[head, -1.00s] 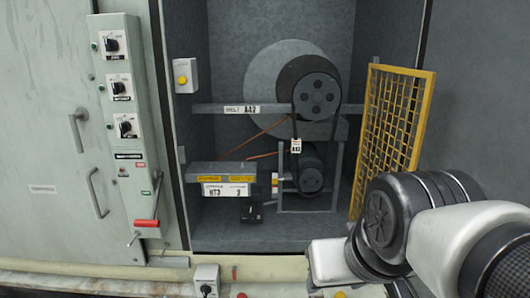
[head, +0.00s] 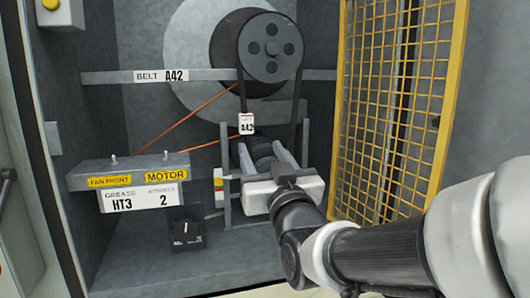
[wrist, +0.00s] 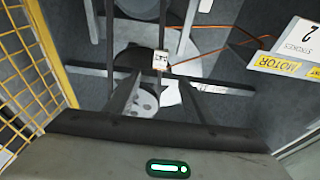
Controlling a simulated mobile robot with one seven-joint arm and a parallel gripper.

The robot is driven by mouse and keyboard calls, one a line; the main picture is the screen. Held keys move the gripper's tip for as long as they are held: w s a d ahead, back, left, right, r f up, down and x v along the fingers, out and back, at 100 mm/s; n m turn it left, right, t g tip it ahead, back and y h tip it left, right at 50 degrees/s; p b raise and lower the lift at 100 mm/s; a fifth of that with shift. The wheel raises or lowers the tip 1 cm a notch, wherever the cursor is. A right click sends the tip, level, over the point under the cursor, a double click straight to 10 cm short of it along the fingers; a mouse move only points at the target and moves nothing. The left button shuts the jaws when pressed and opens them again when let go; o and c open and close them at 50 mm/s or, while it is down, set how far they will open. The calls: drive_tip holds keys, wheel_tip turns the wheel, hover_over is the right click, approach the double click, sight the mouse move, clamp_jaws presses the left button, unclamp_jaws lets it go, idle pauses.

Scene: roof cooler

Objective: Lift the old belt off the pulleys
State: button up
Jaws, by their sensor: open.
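The old black belt (head: 300,112) runs from the large upper pulley (head: 270,48) down to the lower motor pulley. A white A42 tag (head: 247,124) hangs at its left strand; the tag also shows in the wrist view (wrist: 160,60). My gripper (head: 260,149) is open inside the cabinet, in front of the lower pulley, below and close to the tag. In the head view it hides most of the lower pulley. I cannot tell whether a finger touches the belt.
A yellow mesh guard (head: 398,100) stands open at the right, close to my arm. A grey ledge (head: 128,169) with FAN FRONT, MOTOR and grease labels juts out at left. Orange lines (head: 190,117) run behind. A small black box (head: 187,231) sits on the cabinet floor.

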sight(247, 123)
drive_tip(key=p+x, duration=0.3)
drive_tip(key=x, duration=1.2)
drive_tip(key=shift+w+r, duration=0.15)
clamp_jaws()
